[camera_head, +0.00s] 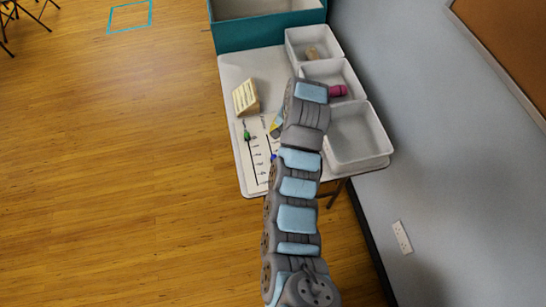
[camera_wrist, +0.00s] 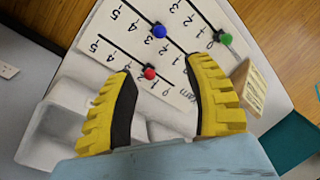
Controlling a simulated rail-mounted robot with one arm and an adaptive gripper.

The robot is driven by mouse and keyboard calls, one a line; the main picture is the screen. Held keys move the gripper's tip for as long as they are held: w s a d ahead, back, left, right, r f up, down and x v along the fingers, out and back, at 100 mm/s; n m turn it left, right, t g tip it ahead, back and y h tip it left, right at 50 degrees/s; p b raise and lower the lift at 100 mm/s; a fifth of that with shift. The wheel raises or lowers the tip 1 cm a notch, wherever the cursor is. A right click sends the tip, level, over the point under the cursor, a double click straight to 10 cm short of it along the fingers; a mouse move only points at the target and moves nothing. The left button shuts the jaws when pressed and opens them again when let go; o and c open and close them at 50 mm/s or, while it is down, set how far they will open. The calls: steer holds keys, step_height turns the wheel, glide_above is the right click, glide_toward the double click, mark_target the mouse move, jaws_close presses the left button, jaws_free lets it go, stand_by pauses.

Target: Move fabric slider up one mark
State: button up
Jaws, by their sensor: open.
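The white slider board (camera_head: 257,170) lies on the table, partly hidden by my arm in the head view. In the wrist view the board (camera_wrist: 130,57) shows three black tracks with numbers, upside down. A red knob (camera_wrist: 150,73), a blue knob (camera_wrist: 159,31) and a green knob (camera_wrist: 225,39) sit on separate tracks. A "Yarn" label shows near the red knob's track end; I cannot read which track is fabric. My gripper (camera_wrist: 162,68) is open above the board, empty, with the red knob appearing between its yellow fingers. I cannot tell whether it touches.
A wedge-shaped sign (camera_head: 245,97) stands behind the board. White bins line the right: one with a tan item (camera_head: 312,53), one with a magenta item (camera_head: 339,90), and a near bin (camera_head: 384,158). A teal box (camera_head: 268,31) stands at the back, and a wall runs along the right.

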mark_target(274, 156)
steer(key=a+f, duration=0.1)
steer(key=f, duration=0.4)
steer(key=a+f+b, duration=0.1)
steer(key=f, duration=0.4)
steer(key=w+a+f+b, duration=0.1)
steer(key=f, duration=0.5)
steer(key=shift+f, duration=0.1)
jaws_close()
